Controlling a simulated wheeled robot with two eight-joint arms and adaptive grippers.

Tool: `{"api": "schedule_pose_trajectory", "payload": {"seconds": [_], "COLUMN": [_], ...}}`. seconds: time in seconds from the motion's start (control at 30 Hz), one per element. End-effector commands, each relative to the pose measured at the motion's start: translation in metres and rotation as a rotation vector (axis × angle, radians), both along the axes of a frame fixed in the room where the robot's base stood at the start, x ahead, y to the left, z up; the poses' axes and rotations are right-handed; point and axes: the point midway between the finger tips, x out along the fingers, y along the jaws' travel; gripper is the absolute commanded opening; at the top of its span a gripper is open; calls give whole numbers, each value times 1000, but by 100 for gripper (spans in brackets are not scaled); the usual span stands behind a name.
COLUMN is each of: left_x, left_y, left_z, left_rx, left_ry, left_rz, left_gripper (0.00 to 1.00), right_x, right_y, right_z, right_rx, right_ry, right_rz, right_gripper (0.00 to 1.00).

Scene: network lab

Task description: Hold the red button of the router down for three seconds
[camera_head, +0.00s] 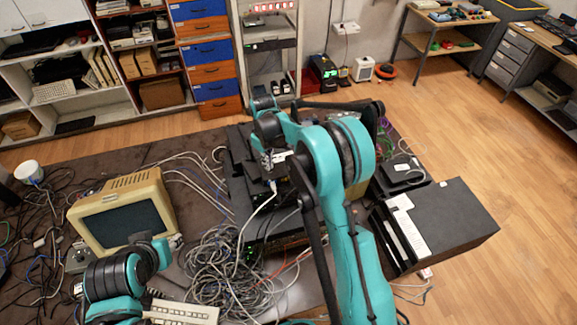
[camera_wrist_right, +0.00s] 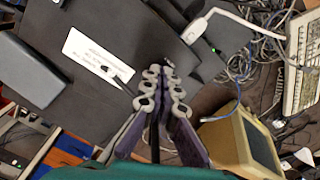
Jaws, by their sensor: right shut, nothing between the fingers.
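My right gripper (camera_wrist_right: 164,80) is shut and empty, its two fingers together over dark equipment. A flat black device with a white label (camera_wrist_right: 98,58) lies beside the fingertips in the right wrist view. A white plug and cable (camera_wrist_right: 200,24) and a small green light (camera_wrist_right: 213,50) are near it. In the head view, black devices (camera_head: 256,188) are stacked under my right wrist, and I cannot tell which is the router. The red button is not visible. I cannot tell whether the fingertips touch anything. My left arm shows at the lower left, but its gripper is not seen.
A beige monitor (camera_head: 125,212) stands left of the stack. Tangled grey cables (camera_head: 228,270) lie in front, near a keyboard (camera_head: 180,312). A black cabinet (camera_head: 450,222) is on the right. Open wooden floor (camera_head: 480,130) lies beyond it.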

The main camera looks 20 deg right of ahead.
Motion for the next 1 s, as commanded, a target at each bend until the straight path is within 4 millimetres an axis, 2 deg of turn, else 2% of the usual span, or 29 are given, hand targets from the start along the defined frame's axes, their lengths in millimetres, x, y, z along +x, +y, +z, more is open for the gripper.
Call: {"api": "schedule_pose_trajectory", "payload": {"seconds": [0.73, 1.0], "left_x": [0, 0], "left_y": [0, 0], "left_z": [22, 24], "left_rx": [0, 0], "left_ry": [0, 0], "left_rz": [0, 0], "left_gripper": [40, 40], "right_x": [0, 0], "right_y": [0, 0], "right_z": [45, 50], "right_rx": [0, 0], "right_ry": [0, 0], "right_rz": [0, 0], "right_gripper": [0, 0]}}
